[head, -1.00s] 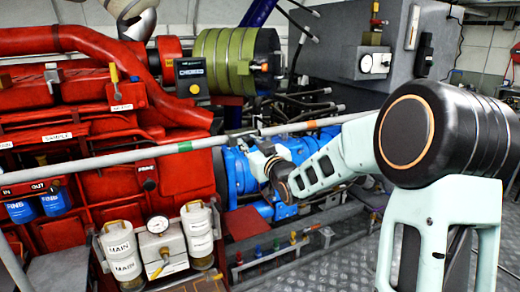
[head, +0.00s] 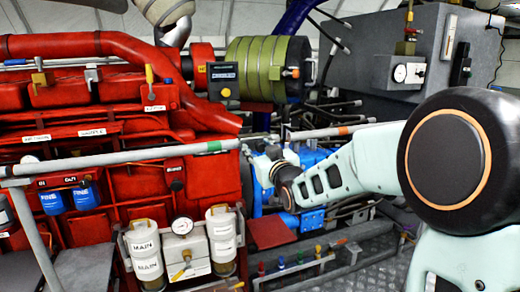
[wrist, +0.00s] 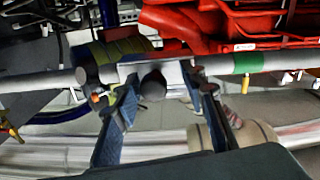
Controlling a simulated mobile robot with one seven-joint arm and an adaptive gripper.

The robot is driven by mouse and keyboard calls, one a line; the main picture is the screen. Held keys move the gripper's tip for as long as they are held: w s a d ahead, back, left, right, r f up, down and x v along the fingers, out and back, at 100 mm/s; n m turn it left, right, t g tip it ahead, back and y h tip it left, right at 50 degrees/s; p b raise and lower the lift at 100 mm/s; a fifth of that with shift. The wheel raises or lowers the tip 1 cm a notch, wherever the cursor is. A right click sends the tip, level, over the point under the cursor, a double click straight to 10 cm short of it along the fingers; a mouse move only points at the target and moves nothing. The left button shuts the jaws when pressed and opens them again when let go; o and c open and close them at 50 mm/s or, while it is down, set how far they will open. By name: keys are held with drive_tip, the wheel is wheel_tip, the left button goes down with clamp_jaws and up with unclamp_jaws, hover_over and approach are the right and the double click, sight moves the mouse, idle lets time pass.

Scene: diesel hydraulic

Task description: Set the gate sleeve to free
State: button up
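A grey handrail (head: 120,160) crosses the front of the red engine; a green band marks its left length and an orange band its right length. Between them is a short grey piece (head: 262,137), which I take to be the gate sleeve. In the wrist view the same grey piece (wrist: 175,72) has a dark round knob facing me. My gripper (wrist: 160,92) is open, one finger on each side of the knob; I cannot tell whether they touch it. In the head view my gripper (head: 264,162) is small at the rail's gap, its fingers hard to make out.
The red engine (head: 100,110) fills the left. Blue machinery (head: 310,160) lies behind my gripper. A grey cabinet (head: 385,50) stands at the back right. Metal floor (head: 390,260) shows lower right.

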drive_tip(key=shift+d, duration=0.15)
drive_tip(key=shift+s, duration=0.25)
drive_tip(key=v, duration=1.1)
drive_tip(key=shift+s, duration=0.25)
drive_tip(key=shift+d, duration=0.1)
